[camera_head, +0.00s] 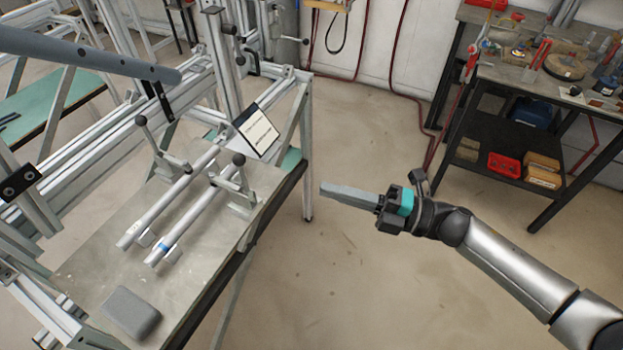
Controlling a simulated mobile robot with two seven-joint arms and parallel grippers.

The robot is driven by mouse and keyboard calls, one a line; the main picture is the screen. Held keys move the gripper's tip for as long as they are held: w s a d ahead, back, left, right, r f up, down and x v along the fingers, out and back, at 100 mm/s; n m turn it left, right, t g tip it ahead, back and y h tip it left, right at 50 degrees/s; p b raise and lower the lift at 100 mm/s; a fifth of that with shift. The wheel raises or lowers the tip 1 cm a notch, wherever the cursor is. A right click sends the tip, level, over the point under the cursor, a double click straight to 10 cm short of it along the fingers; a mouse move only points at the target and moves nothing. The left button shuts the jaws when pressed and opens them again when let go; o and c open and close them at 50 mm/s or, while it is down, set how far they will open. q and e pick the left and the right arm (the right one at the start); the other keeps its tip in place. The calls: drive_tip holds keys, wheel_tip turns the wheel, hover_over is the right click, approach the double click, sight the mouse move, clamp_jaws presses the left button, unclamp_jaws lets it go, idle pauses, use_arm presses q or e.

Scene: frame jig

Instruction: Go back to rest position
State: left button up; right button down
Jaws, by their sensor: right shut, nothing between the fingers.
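My right gripper (325,190) comes in from the right on my silver arm. Its long grey fingers are shut and empty, pointing left over open floor. It is apart from the jig table (85,275) at the left and touches nothing. My left gripper does not show. Two silver tubes (170,205) (195,222) lie side by side in the jig on that table, the nearer one with a blue band. Toggle clamps with black knobs (239,160) stand beside them.
A grey box (131,314) sits on the table's front. A white-and-black panel (257,130) stands behind the tubes. A grey-blue beam (90,55) crosses the upper left. A workbench (480,65) with tools and a red bin (504,165) on its shelf stands upper right. The floor between is clear.

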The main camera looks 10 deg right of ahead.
drive_tip(key=shift+d+f, duration=0.1)
